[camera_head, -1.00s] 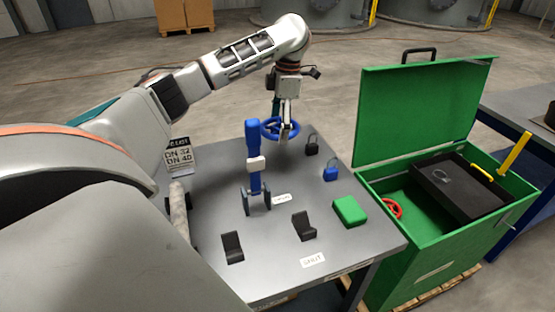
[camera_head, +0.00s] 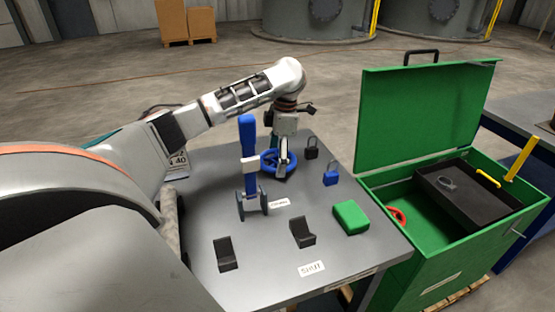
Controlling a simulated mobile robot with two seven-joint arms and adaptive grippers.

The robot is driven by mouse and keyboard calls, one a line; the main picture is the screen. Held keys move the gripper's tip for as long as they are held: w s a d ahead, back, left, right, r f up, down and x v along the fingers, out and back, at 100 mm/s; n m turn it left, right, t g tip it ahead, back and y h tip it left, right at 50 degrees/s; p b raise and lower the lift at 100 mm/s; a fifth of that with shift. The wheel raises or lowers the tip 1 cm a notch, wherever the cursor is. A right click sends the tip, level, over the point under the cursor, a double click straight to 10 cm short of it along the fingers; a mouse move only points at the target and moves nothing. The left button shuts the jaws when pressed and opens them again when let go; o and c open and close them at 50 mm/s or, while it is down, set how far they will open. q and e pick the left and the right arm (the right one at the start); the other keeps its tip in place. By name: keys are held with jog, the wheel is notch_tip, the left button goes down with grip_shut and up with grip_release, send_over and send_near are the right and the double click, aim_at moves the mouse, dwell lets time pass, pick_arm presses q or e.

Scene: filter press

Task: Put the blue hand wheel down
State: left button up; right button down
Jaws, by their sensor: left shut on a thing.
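The blue hand wheel (camera_head: 268,165) is at the back of the grey table (camera_head: 220,200), behind and to the right of the upright blue-handled lever (camera_head: 248,165). My left gripper (camera_head: 283,168) points down from above and is shut on the wheel's right side. The wheel is close to the table top; I cannot tell whether it touches it. The gripper hides part of its rim. My right gripper is not in view.
A black padlock (camera_head: 311,153) and a blue padlock (camera_head: 331,178) stand right of the wheel. A green block (camera_head: 351,217) and black brackets (camera_head: 302,233) are nearer. An open green chest (camera_head: 430,240) with a black tray (camera_head: 470,205) and red wheel (camera_head: 397,215) stands right.

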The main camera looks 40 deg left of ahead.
pick_arm(q)
jog(key=shift+f, duration=0.1)
jog(key=o, duration=1.4)
jog(key=shift+c, duration=0.2)
notch_tip(320, 180, up, 12)
jog(key=w+p, duration=0.1)
jog(key=p, duration=0.4)
jog(key=shift+d, duration=0.45)
jog(key=shift+w, duration=0.1)
